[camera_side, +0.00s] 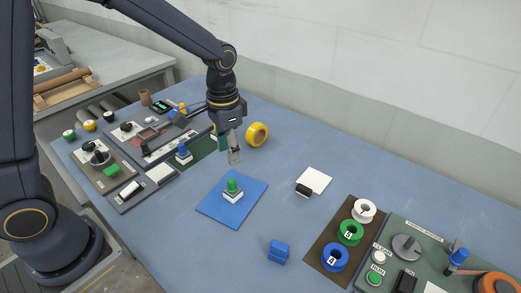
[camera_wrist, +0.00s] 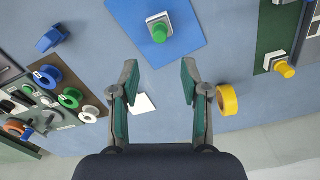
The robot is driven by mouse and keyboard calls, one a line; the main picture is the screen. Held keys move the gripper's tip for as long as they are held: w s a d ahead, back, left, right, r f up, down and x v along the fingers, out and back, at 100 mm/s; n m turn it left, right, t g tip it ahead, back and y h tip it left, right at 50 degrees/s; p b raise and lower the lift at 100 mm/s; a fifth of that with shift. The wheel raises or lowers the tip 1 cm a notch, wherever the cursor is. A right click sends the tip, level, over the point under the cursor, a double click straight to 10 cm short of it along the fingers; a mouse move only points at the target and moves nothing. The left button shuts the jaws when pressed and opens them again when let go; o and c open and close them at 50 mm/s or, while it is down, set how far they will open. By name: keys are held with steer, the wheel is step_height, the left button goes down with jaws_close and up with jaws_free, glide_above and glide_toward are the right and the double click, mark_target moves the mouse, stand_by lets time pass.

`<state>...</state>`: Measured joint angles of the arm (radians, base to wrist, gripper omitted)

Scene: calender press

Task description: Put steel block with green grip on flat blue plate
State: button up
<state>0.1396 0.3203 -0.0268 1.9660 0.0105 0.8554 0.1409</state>
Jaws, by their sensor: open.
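The steel block with green grip (camera_side: 232,190) stands upright on the flat blue plate (camera_side: 222,212), near its middle. In the wrist view the block with its green grip (camera_wrist: 159,30) sits on the blue plate (camera_wrist: 190,45) near the top. My gripper (camera_side: 234,158) is open and empty, raised above the table behind the block and apart from it. In the wrist view the two fingers of my gripper (camera_wrist: 159,85) are spread wide, with nothing between them but table and part of a white pad.
A yellow ring (camera_side: 257,134) stands behind my gripper. Numbered spools sit on a brown board (camera_side: 318,252). A blue-gripped block (camera_side: 183,153) stands on the left.

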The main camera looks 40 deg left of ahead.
steer(key=s+a+r+n+t, duration=0.1)
steer(key=s+a+r+t, duration=0.1)
steer(key=s+r, duration=0.4)
steer(key=s+a+r+n+t, duration=0.2)
steer(key=s+a+r+t, duration=0.1)
steer(key=s+r, duration=0.4)
steer(key=s+a, duration=0.1)
steer(key=s, duration=0.2)
steer(key=shift+s+n+t, duration=0.3)
